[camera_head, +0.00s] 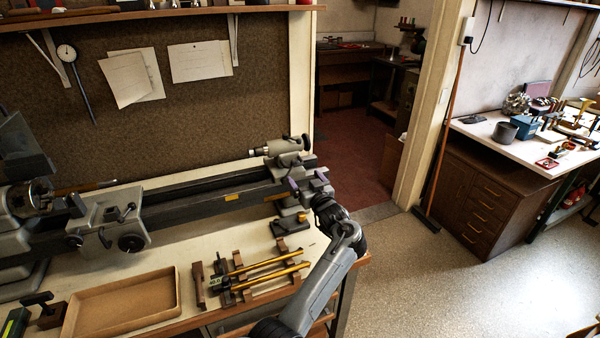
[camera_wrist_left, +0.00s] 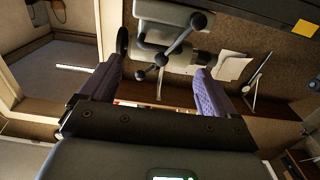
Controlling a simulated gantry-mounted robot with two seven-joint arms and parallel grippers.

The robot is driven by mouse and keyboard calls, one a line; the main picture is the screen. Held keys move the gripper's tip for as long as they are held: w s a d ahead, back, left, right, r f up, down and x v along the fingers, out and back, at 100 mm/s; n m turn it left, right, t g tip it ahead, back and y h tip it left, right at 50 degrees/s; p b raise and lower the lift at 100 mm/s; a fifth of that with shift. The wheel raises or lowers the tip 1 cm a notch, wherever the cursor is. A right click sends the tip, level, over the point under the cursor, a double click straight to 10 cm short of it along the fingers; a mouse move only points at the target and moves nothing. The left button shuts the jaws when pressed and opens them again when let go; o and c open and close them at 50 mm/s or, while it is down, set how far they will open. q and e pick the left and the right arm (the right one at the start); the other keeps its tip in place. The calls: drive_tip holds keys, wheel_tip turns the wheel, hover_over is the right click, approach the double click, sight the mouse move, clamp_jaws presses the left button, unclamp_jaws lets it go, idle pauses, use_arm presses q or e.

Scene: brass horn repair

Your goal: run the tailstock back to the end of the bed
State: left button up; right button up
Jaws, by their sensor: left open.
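The grey tailstock (camera_head: 284,148) sits on the lathe bed (camera_head: 205,204) near its right end in the head view. Its quill points left and a dark handwheel is at its right side. In the left wrist view the tailstock body (camera_wrist_left: 172,12) is at the top, with a ball-ended lever (camera_wrist_left: 178,47) hanging below it. My left gripper (camera_head: 308,180) is open at the front of the bed's right end, just below the tailstock. Its purple fingers (camera_wrist_left: 155,85) stand on either side of the lever in the wrist view; contact cannot be told. My right gripper is not in view.
The headstock and carriage (camera_head: 122,228) are at the left. A wooden tray (camera_head: 122,303) and a rack with brass tubes (camera_head: 262,275) lie on the bench in front of the bed. A doorway opens behind the bench's right end; a second bench (camera_head: 520,155) stands right.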

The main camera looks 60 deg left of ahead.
use_arm(q)
drive_tip(key=shift+v, duration=1.6)
